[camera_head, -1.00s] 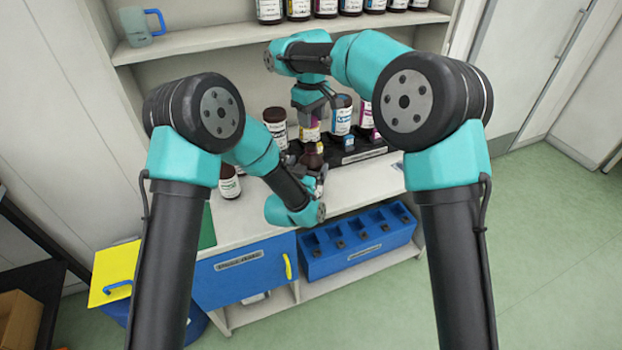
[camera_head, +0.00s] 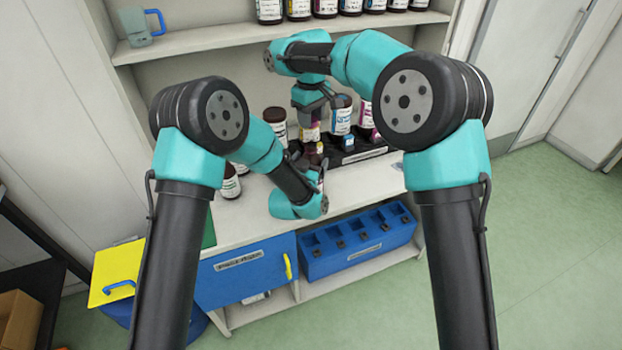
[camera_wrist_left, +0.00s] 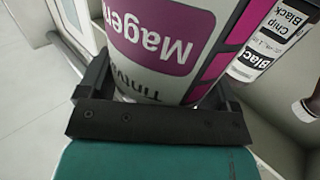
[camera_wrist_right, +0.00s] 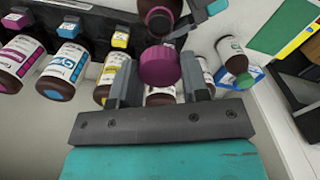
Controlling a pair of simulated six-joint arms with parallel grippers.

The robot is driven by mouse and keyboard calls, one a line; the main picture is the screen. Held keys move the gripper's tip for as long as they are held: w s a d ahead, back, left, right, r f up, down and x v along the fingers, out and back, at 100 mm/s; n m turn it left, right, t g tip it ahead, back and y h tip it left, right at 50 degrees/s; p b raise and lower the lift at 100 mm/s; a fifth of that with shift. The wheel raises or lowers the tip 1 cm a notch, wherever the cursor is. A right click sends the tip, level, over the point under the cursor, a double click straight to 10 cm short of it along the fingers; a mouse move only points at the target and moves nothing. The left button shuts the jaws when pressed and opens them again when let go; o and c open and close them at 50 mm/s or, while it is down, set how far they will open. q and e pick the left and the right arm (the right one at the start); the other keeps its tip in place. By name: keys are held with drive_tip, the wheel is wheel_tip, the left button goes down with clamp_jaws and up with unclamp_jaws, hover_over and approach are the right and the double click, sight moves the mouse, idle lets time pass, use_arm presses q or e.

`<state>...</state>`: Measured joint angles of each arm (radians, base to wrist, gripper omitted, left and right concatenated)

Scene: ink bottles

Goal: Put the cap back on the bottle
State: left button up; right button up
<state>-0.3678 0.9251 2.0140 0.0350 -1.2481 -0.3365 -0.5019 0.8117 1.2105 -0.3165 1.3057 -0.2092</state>
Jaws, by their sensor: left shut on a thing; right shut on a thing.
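My left gripper (camera_head: 310,165) is shut on a brown bottle, whose white and magenta "Magenta" label (camera_wrist_left: 150,45) fills much of the left wrist view. In the right wrist view the bottle's dark open neck (camera_wrist_right: 158,20) shows at the top. My right gripper (camera_head: 312,112) is above the left one and shut on a magenta cap (camera_wrist_right: 159,66), which sits between its fingers in the right wrist view. The cap and the bottle neck look apart there; how well they line up is hard to tell.
A black rack (camera_head: 374,152) with bottles and small coloured caps stands just behind the grippers. A brown bottle (camera_head: 229,184) stands at left on the white counter (camera_head: 350,180). A shelf (camera_head: 215,46) with more bottles is above; a blue slotted box (camera_head: 360,250) is below.

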sight(311, 145)
use_arm(q)
drive_tip(key=c, duration=0.3)
use_arm(e)
drive_tip(key=shift+f, duration=2.5)
drive_tip(key=shift+f, duration=0.9)
drive_tip(key=shift+f, duration=0.55)
